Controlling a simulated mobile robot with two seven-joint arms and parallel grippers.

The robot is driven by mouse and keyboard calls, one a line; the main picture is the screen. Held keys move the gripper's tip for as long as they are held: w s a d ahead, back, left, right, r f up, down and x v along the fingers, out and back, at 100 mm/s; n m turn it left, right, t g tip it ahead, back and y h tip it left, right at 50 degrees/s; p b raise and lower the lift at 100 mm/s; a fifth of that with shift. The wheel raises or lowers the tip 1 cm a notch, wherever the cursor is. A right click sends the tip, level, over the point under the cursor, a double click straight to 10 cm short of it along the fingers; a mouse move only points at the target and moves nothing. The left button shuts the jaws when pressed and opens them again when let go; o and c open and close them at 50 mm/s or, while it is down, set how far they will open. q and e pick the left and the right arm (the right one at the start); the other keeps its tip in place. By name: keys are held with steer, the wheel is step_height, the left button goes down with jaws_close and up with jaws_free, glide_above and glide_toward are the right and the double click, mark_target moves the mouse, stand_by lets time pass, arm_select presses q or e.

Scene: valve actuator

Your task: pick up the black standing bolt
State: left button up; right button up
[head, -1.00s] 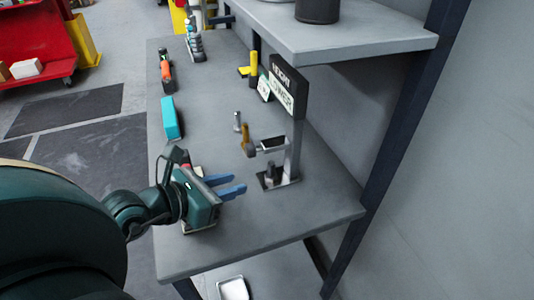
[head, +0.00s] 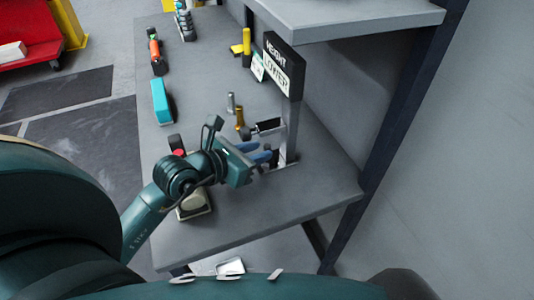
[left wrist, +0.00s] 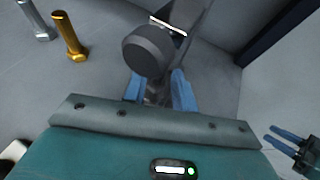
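The black standing bolt (head: 273,157) stands upright at the foot of the metal stand, largely covered by my left gripper. My left gripper (head: 264,154) is open, its blue fingers low beside the bolt. In the left wrist view, the fingers are apart, and a dark piece that looks like the bolt (left wrist: 157,91) shows between them; contact cannot be told. A dark round knob (left wrist: 147,50) in front hides part of this spot. My right gripper (left wrist: 282,138) shows at the right edge of the left wrist view, fingers apart and empty.
The stand has a sign (head: 282,65) and a side lever with the knob just above my fingers. A gold bolt (head: 239,118) and a silver bolt (head: 231,103) stand close behind. A teal box (head: 161,101) lies at the table's left. A shelf (head: 350,18) overhangs the back.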

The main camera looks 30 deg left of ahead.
arm_select(q)
steer(key=shift+x, duration=1.95)
steer(key=shift+s+f, duration=0.1)
steer(key=shift+c, duration=0.6)
jaws_close()
